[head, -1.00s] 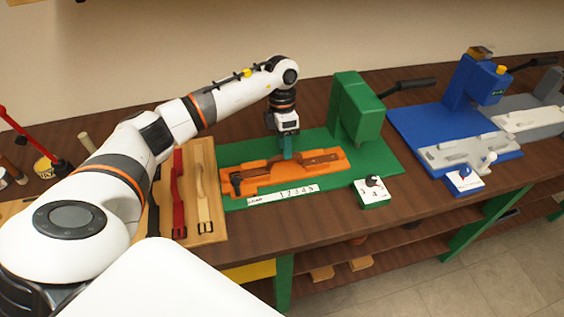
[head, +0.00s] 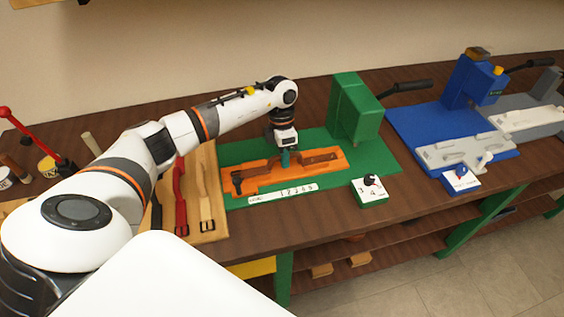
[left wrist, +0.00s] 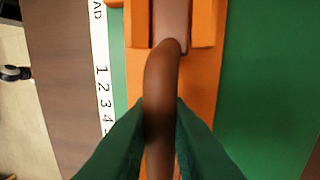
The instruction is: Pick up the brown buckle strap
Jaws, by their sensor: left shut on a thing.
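The brown buckle strap (head: 322,157) lies along the orange fixture (head: 262,184) on the green base plate of the green press. In the left wrist view the strap (left wrist: 161,75) rises in a curve between my fingers, and its far part meets the slot of the orange fixture (left wrist: 205,70). My left gripper (head: 285,160) points down over the middle of the fixture. Its green fingers (left wrist: 161,115) are shut on the strap from both sides. The fingers hide part of the strap in the head view. My right gripper is not in view.
A wooden board (head: 207,160) with red and tan straps lies left of the fixture. The green press (head: 355,112) stands behind, right of my gripper. A numbered dial box (head: 370,190) sits at the front right. A blue press (head: 470,82) stands further right.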

